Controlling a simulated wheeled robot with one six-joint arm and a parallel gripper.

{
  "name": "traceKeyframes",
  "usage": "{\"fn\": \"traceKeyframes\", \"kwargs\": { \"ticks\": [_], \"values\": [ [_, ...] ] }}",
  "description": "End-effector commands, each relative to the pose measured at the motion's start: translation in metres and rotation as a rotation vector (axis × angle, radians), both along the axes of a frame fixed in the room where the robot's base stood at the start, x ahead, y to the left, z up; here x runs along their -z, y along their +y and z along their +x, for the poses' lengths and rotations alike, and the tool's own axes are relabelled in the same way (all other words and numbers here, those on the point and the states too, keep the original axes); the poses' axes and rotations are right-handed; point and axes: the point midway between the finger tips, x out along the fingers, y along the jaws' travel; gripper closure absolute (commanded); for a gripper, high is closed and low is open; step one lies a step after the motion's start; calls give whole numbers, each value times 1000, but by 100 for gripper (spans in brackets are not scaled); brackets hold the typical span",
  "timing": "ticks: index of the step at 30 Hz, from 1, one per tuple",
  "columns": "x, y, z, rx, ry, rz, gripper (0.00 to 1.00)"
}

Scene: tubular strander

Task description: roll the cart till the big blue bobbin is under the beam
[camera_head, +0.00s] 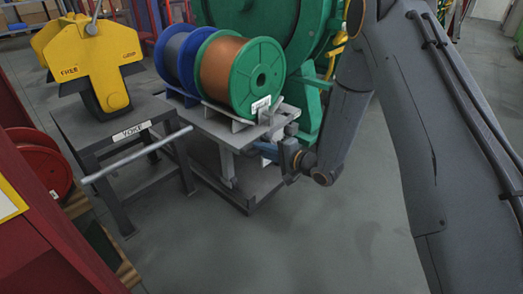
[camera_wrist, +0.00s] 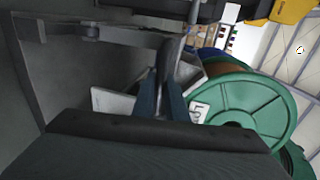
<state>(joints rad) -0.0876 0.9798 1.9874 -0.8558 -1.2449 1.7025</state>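A grey cart (camera_head: 252,190) stands left of my arm with two bobbins on its top. The bobbin with blue flanges (camera_head: 166,58) lies behind the green-flanged bobbin (camera_head: 264,75), which is wound with copper-coloured wire and partly hides it. The green flange fills the right of the wrist view (camera_wrist: 250,105). My gripper (camera_head: 258,148) is at the cart's right side, just below its top. In the wrist view its blue-grey fingers (camera_wrist: 164,88) are close together, with a narrow grey bar seemingly between them. Whether they clamp it is unclear. I cannot make out a beam.
A dark stand (camera_head: 135,148) labelled YOKE, bearing a yellow piece (camera_head: 105,60), is left of the cart. A large green machine (camera_head: 262,18) stands behind. Red reels (camera_head: 40,165) are at left. Floor (camera_head: 270,250) in front is clear.

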Motion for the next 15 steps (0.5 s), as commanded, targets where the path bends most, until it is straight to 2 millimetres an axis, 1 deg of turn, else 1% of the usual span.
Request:
{"fn": "traceKeyframes", "kwargs": {
  "ticks": [1, 2, 10, 15],
  "values": [
    [0, 0, 0, 0, 0, 0, 98],
    [0, 0, 0, 0, 0, 0, 100],
    [0, -1, -1, 0, 1, -1, 100],
    [-1, -11, -8, 1, 3, 0, 100]
  ]
}}
